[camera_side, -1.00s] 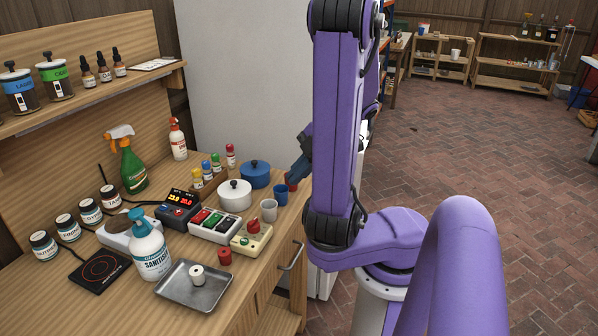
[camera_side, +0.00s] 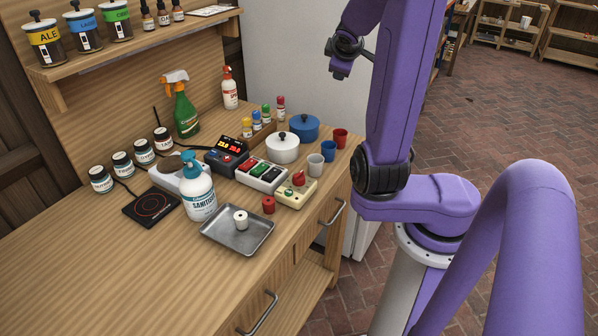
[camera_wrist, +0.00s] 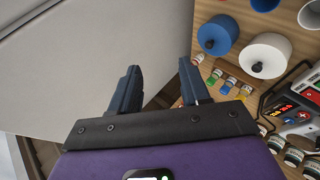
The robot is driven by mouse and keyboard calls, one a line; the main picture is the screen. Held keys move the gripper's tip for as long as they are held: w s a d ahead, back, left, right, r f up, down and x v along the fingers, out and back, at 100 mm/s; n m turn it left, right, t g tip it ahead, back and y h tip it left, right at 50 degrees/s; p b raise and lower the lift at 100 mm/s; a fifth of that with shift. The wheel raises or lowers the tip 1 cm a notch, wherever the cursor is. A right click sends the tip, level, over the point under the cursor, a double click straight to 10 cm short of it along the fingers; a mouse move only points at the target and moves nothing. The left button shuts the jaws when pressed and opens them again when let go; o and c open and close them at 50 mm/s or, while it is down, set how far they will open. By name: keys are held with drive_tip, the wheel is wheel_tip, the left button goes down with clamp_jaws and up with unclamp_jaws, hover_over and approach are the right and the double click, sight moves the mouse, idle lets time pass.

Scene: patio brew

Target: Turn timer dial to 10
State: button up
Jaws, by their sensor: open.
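The timer looks to be the cream box (camera_side: 296,192) with a red dial (camera_side: 298,179) on top, near the front edge of the bench in the side view. The dial's numbers are too small to read. I cannot make out the timer in the wrist view. My gripper (camera_wrist: 158,75) is open and empty in the wrist view, its two dark blue fingers apart in front of a pale panel. In the side view my arm's end is raised above and behind the bench, well away from the timer.
A white switch strip (camera_side: 262,177), a grey cup (camera_side: 315,165), a blue cup (camera_side: 328,151) and a red cylinder (camera_side: 268,205) surround the timer. A metal tray (camera_side: 250,240) and sanitizer bottle (camera_side: 199,195) stand left of it. White (camera_side: 282,150) and blue (camera_side: 304,129) pots stand behind.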

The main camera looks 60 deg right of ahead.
drive_tip(key=w+a+f+m+g+y, duration=0.1)
drive_tip(key=a+f+m+g+y, duration=0.25)
drive_tip(key=a, duration=0.55)
drive_tip(key=g+y, duration=0.1)
drive_tip(key=y, duration=0.4)
hover_over(299, 174)
drive_tip(key=f, duration=0.1)
wheel_tip(299, 174, down, 17)
drive_tip(key=shift+f, duration=0.15)
drive_tip(key=c, duration=0.8)
